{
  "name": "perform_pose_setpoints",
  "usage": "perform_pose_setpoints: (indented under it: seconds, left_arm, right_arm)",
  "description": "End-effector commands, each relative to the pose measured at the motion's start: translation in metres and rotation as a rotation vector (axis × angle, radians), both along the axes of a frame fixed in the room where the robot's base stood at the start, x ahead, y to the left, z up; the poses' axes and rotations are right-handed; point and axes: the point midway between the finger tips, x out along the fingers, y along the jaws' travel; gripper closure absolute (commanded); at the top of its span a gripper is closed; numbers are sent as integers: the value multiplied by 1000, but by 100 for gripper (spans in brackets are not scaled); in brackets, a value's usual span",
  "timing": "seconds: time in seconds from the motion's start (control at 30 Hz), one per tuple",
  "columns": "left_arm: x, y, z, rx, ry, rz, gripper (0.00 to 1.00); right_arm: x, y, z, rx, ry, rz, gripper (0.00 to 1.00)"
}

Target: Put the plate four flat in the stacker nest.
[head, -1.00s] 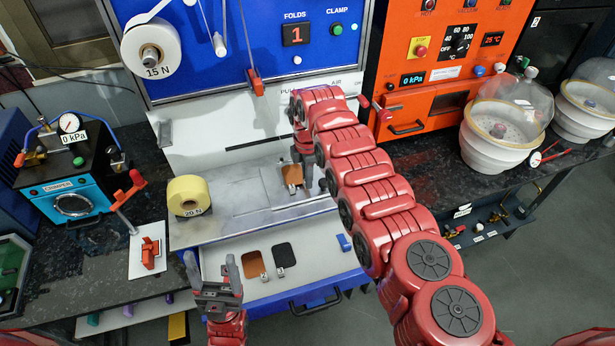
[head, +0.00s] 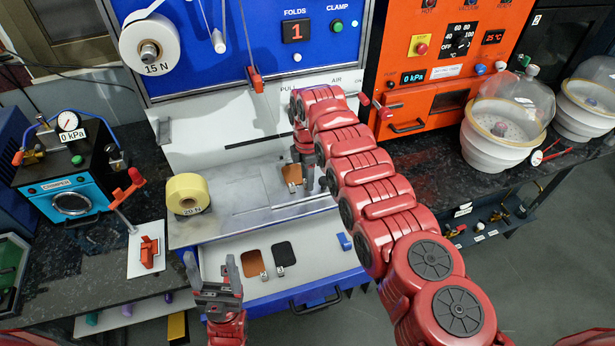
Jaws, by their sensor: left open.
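A copper-coloured plate (head: 290,173) with a small light tab is at the stacker bed (head: 240,194), beside my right gripper (head: 304,180). I cannot tell whether that gripper's fingers hold it, or whether the plate lies flat; the gripper and arm partly hide it. The nest itself is hard to make out there. In the drawer (head: 220,258) below lie another copper plate (head: 252,262) and a black plate (head: 284,253), each with a small tab. No number shows on any plate. My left gripper (head: 208,264) is open and empty, in front of the drawer's left part.
A yellow roll marked 20 N (head: 186,190) stands at the bed's left. A blue block (head: 345,241) sits in the drawer's right part. The crimper (head: 70,170) stands left, the orange oven (head: 440,60) right. My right arm crosses the right side of the bed.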

Motion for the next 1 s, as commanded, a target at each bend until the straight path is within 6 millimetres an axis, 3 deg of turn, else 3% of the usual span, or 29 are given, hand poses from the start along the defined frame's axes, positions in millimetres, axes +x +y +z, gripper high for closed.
perform_pose_setpoints:
  seconds: [0.07,0.37,0.53,0.8,1.0]
  left_arm:
    - [0,0,0,0,0,0,31]
    - [0,0,1,0,0,0,31]
    - [0,0,9,0,0,0,31]
    - [0,0,36,0,0,0,31]
    - [0,0,34,0,0,0,31]
  right_arm:
    - [0,0,0,0,0,0,45]
    - [0,0,1,0,0,0,45]
    - [0,0,12,0,-1,0,45]
    - [1,0,64,1,-2,1,45]
    - [1,0,113,0,-3,-1,45]
